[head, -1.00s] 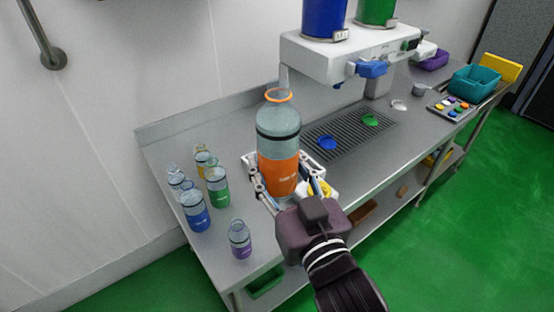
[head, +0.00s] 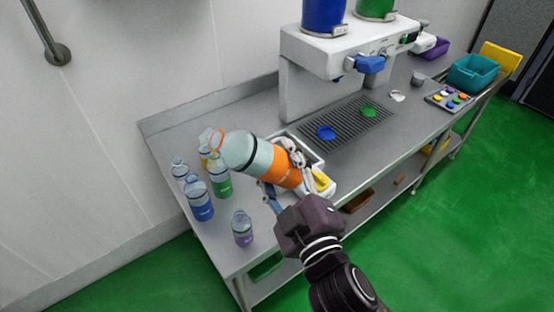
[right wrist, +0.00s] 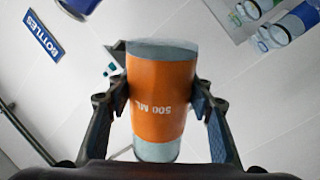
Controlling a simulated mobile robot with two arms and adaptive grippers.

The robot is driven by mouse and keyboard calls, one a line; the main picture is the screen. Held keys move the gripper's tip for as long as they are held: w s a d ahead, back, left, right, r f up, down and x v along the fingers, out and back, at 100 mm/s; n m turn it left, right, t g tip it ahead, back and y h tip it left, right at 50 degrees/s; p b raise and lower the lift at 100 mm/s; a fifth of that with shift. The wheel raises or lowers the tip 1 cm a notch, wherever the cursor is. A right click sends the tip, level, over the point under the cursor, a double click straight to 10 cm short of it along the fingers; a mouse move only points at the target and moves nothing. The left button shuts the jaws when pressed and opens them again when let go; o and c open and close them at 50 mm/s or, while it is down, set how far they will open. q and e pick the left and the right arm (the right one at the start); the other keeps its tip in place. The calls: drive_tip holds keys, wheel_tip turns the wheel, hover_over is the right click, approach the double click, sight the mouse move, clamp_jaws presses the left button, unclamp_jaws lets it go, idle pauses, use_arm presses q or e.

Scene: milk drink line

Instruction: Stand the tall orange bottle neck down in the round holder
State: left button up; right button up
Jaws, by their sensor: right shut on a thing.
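The tall orange bottle (head: 256,157) is clear with an orange band and an orange neck ring. My right gripper (head: 283,183) is shut on its orange band and holds it above the table. The bottle is tilted, with its neck pointing to the left and slightly up in the head view. In the right wrist view, the bottle's orange band (right wrist: 160,97) sits between both fingers of the right gripper (right wrist: 163,105). I cannot make out the round holder; the bottle and gripper cover part of the table. My left gripper is not in view.
Several smaller bottles, among them a blue one (head: 199,202), a green one (head: 219,178) and a purple one (head: 242,228), stand at the table's left end. A white tray (head: 306,150) lies behind the gripper. The dispenser (head: 335,50) stands at the back over a drip grate (head: 352,124).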

drive_tip(key=n, duration=0.2)
drive_tip(key=shift+w+f+n, duration=0.1)
drive_tip(key=shift+n, duration=0.3)
drive_tip(key=n, duration=0.6)
drive_tip(key=n, duration=0.4)
drive_tip(key=shift+n, duration=1)
